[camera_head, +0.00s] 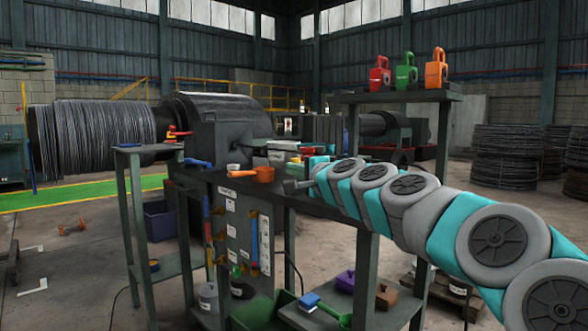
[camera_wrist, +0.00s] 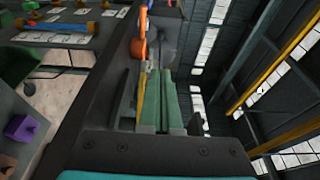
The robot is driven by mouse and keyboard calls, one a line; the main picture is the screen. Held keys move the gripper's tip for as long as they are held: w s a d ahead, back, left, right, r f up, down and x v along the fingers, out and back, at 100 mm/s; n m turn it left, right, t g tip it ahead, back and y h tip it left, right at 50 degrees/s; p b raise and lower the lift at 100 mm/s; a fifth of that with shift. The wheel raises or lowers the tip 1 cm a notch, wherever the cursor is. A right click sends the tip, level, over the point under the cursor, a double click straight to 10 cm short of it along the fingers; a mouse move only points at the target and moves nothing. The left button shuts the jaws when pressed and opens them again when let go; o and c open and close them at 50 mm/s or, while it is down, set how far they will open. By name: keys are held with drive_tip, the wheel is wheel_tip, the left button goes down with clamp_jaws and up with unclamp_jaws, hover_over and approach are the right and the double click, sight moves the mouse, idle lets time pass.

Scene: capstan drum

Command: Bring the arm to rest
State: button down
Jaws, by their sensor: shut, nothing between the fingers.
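My arm comes in from the lower right of the head view and reaches left over the dark bench (camera_head: 210,178). In the wrist view my gripper (camera_wrist: 159,74) shows two greenish fingers side by side, shut with nothing held.
Red, green and orange padlock-like items (camera_head: 406,72) stand on a raised shelf (camera_head: 390,97) behind the arm. A large wire-wound drum (camera_head: 95,135) is at the left. A purple block (camera_head: 345,281) lies low under the bench. Open floor is at the left.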

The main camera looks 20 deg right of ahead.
drive_tip(key=s+a+f+n+g+y, duration=0.35)
drive_tip(key=s+a+f+n, duration=0.45)
drive_tip(key=s+a, duration=0.4)
drive_tip(key=s+a+f+n+g+h, duration=0.1)
drive_tip(key=s+a+f+n+g, duration=0.2)
drive_tip(key=f, duration=0.4)
drive_tip(key=s+a+f+g, duration=0.3)
drive_tip(key=s+f, duration=0.3)
drive_tip(key=s+d+f+n+g+h, duration=0.1)
drive_tip(key=s+d+f+g+h, duration=0.1)
drive_tip(key=s+f, duration=0.4)
drive_tip(key=s+d+f+n+g+h, duration=0.2)
drive_tip(key=s+d+f+g, duration=0.2)
drive_tip(key=s, duration=0.9)
drive_tip(key=s+d+f+n+g+h, duration=0.1)
drive_tip(key=s+d+f+g, duration=0.3)
drive_tip(key=s+f, duration=0.5)
drive_tip(key=shift+s+d+f+n+h, duration=0.15)
drive_tip(key=shift+s+d+n+h, duration=0.2)
drive_tip(key=shift+n+h, duration=0.1)
drive_tip(key=shift+w, duration=0.1)
